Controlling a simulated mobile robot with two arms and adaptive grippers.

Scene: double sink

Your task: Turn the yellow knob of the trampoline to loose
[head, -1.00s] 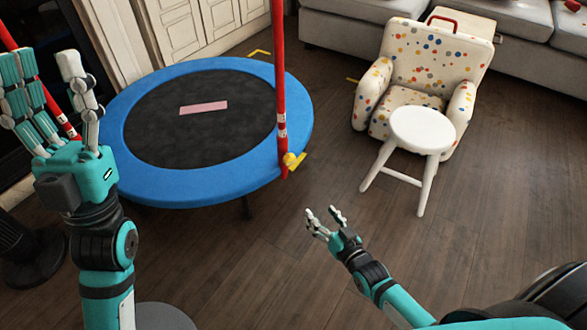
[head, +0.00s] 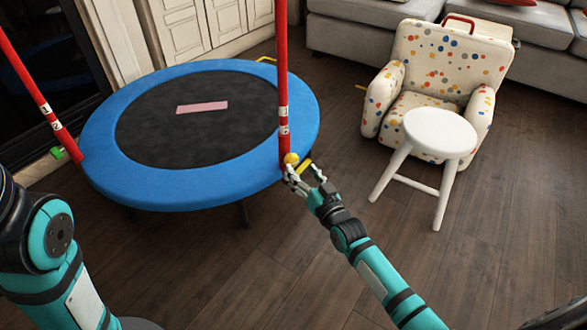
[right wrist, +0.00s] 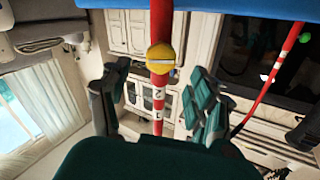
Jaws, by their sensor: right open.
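The blue-rimmed trampoline (head: 155,191) stands on the floor with a dark mat. A yellow knob (head: 291,158) sits low on its red pole (head: 283,85) at the right front rim. My right gripper (head: 304,173) is open close by the knob, just below and right of it. In the right wrist view, the knob (right wrist: 160,58) has a paler bar across it and appears between the spread fingers, beyond them. I cannot tell whether any finger touches it. My left arm shows at the lower left, but its gripper is out of view.
Another red pole (head: 47,110) with a green knob (head: 57,153) stands at the trampoline's left. A white stool (head: 438,133) and a dotted armchair (head: 440,60) stand to the right. Wooden floor (head: 270,265) is open in front of the trampoline.

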